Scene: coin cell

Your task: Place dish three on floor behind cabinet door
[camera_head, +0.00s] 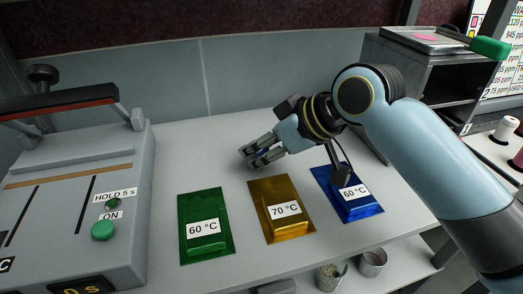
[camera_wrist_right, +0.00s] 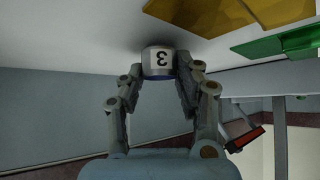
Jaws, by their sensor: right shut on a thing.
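Dish three (camera_wrist_right: 159,62) is a small round piece with a white label reading 3 and a bluish edge, seen upside down in the right wrist view. My right gripper (camera_wrist_right: 161,82) is shut on it, with a finger on each side. In the head view the right gripper (camera_head: 262,152) is low over the grey bench, behind the coloured plates, and its fingers hide most of the dish. I cannot tell whether the dish touches the bench. My left gripper is not in view. No cabinet door can be made out.
A green 60 °C plate (camera_head: 203,245), a yellow 70 °C plate (camera_head: 288,226) and a blue 60 °C plate (camera_head: 362,210) lie on the bench (camera_head: 165,165). A grey press (camera_head: 65,205) stands at left. A dark shelf unit (camera_head: 430,70) stands at back right. Cups (camera_head: 372,262) sit below the front edge.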

